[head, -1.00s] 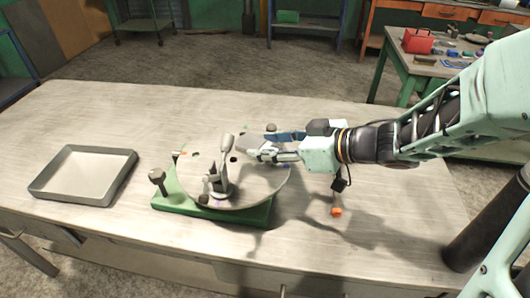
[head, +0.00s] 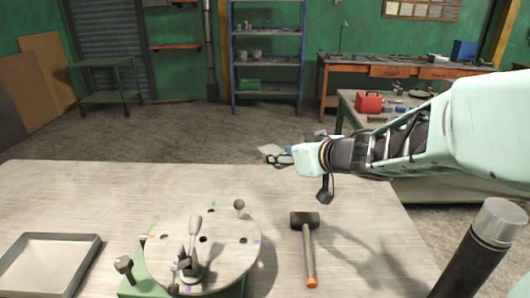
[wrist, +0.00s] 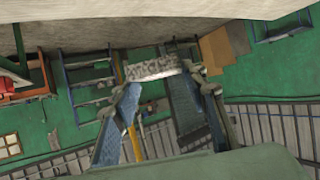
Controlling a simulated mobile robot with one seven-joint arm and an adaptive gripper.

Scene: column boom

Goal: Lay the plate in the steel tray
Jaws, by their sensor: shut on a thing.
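A small grey plate (head: 270,150) is between the fingertips of my gripper (head: 283,157) in the head view. In the wrist view my gripper (wrist: 155,80) is shut on the speckled edge of the plate (wrist: 152,68). My gripper holds it up, clear of the round fixture, and it shows against the floor beyond the table's far edge. The steel tray (head: 45,262) is at the lower left of the head view, on the table and empty where it shows. Its near part is cut off by the frame.
A round disc fixture (head: 225,252) on a green base, with an upright clamp lever (head: 194,235) and knobs, stands between tray and gripper. A mallet (head: 307,250) lies right of it. A dark post (head: 470,255) rises at right. The table's back left is clear.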

